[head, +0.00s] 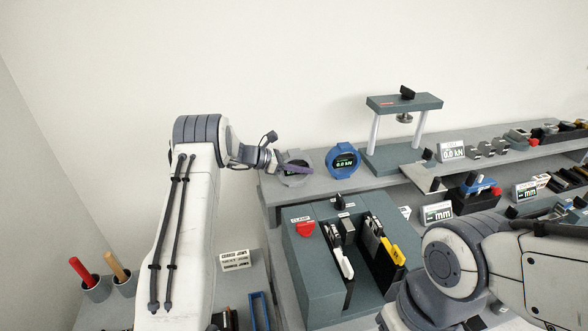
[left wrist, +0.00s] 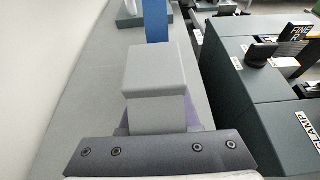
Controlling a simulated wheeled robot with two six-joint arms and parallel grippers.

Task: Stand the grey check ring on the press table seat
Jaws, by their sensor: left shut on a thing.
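The grey check ring (head: 295,173), with a dark display on its face, is at the left end of the rear shelf. My left gripper (head: 283,165) is shut on it. In the left wrist view a grey block of the ring (left wrist: 160,75) sits in front of the gripper and hides much of its fingers. I cannot tell whether the ring touches the shelf. The press (head: 404,103) stands to the right, with two pale columns and a teal base (head: 380,160); its table seat is not clearly distinguishable. My right gripper is out of view.
A blue ring (head: 342,161) reading 0.0 kN stands between the grey ring and the press. A clamp machine (head: 312,262) stands in front, below the shelf. A kN readout (head: 452,152) and small parts are to the right. Two cups with handles are at lower left.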

